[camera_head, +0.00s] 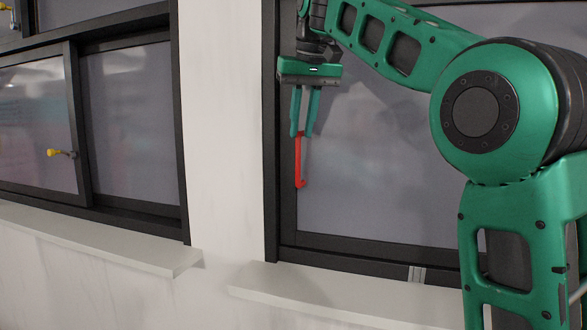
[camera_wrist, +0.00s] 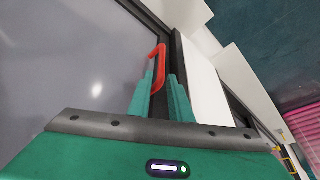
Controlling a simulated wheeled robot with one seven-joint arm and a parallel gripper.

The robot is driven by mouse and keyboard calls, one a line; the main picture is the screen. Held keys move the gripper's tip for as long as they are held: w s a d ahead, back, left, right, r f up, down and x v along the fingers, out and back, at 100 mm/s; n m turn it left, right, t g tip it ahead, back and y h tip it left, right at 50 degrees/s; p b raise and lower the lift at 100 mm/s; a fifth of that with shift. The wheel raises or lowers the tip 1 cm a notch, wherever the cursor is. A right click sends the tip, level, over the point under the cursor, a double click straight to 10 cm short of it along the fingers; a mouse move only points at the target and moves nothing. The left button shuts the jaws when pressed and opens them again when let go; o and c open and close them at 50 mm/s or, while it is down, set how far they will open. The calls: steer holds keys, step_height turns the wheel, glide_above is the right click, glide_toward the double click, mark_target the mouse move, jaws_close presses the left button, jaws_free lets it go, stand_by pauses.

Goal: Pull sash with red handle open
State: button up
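The red handle (camera_head: 299,165) is an upright bar on the left edge of the dark-framed sash (camera_head: 345,205) in the head view. My gripper (camera_head: 303,134) points down at the top part of the handle, which its fingertips partly hide. In the wrist view, the red handle (camera_wrist: 158,68) stands between the two green fingers of my gripper (camera_wrist: 161,76). The fingers are apart, with the handle in the gap; I cannot tell whether either finger touches it. The sash's grey pane (camera_wrist: 85,60) is on the left there. The sash appears shut against the left frame.
A white ledge (camera_head: 330,300) juts out below this window. On the left are another window with a yellow-tipped handle (camera_head: 60,153) and its own ledge (camera_head: 110,245). A white wall strip (camera_head: 222,130) separates the windows.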

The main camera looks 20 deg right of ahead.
mark_target(298, 155)
steer(key=x, duration=1.1)
steer(key=shift+s, duration=0.1)
steer(key=shift+c, duration=0.6)
jaws_close()
